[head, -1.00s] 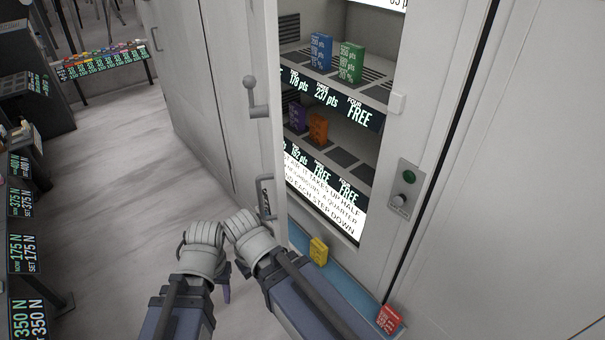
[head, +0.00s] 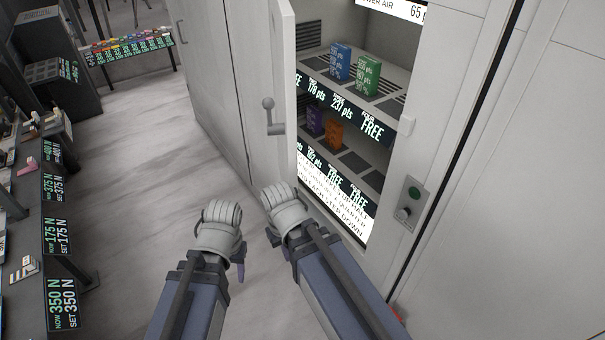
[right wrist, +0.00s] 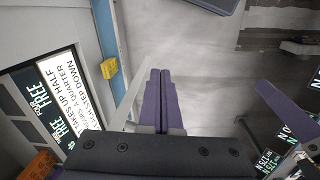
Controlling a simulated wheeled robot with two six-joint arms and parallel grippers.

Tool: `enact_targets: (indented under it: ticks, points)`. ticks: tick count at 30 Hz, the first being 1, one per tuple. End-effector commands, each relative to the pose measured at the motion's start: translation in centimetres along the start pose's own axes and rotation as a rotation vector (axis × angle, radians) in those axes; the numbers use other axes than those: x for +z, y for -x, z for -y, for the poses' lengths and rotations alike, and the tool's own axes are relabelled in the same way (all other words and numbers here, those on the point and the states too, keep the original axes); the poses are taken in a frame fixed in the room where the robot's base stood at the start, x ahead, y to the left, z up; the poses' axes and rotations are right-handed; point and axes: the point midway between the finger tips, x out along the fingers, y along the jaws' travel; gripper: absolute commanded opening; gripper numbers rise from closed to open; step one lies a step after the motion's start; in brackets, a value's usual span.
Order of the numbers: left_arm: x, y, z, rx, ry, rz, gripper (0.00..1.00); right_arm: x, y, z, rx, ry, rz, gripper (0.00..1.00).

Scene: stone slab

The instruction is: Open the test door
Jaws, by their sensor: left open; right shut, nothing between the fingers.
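The test door (head: 265,158) is a pale grey panel with a lever handle (head: 270,115). It stands ajar at the left of the cabinet opening, with lit shelves showing beside it. My right gripper (head: 283,248) is beside the door's lower part and covers some of it. In the right wrist view its purple fingers (right wrist: 161,85) are shut with nothing between them, close to a pale strip (right wrist: 130,92) that looks like the door's edge; I cannot tell whether they touch. My left gripper (head: 238,268) is open and empty, left of the right one.
The cabinet shelves hold a blue box (head: 340,62), a green box (head: 367,75) and an orange box (head: 335,132). A yellow box (right wrist: 109,68) sits on a ledge. A control panel (head: 409,203) is on the right frame. Benches line the left; the floor between (head: 140,170) is clear.

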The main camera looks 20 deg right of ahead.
Motion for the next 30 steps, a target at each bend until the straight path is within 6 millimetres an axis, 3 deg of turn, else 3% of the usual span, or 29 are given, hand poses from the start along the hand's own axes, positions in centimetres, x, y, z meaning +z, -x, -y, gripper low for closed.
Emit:
enact_targets:
  ticks: [1, 3, 9, 12, 21, 24, 30]
  points:
    - [0.2, 3.0, 0.3, 0.000, 0.001, 0.000, 0.50, -0.2, 2.9, -0.9, -0.005, -0.020, -0.005, 0.00]
    - [0.3, 5.6, 0.5, 0.001, 0.001, 0.000, 0.50, -0.5, 5.5, -2.1, -0.013, -0.048, -0.014, 0.00]
    - [0.7, 11.7, 1.1, 0.001, 0.004, 0.001, 0.50, -1.1, 11.4, -5.3, -0.034, -0.126, -0.041, 0.00]
    - [0.8, 13.7, 1.3, 0.001, 0.004, 0.001, 0.50, -1.3, 13.4, -6.5, -0.042, -0.155, -0.053, 0.00]
    - [1.1, 18.8, 1.8, 0.002, 0.006, 0.001, 0.50, -1.6, 18.4, -9.5, -0.056, -0.224, -0.078, 0.00]
    - [1.1, 17.9, 1.7, 0.002, 0.006, 0.001, 0.50, -2.4, 17.5, -10.1, -0.080, -0.132, -0.077, 0.00]
    - [1.1, 17.9, 1.7, 0.002, 0.006, 0.001, 0.50, -3.6, 17.5, -11.4, -0.137, 0.125, -0.089, 0.00]
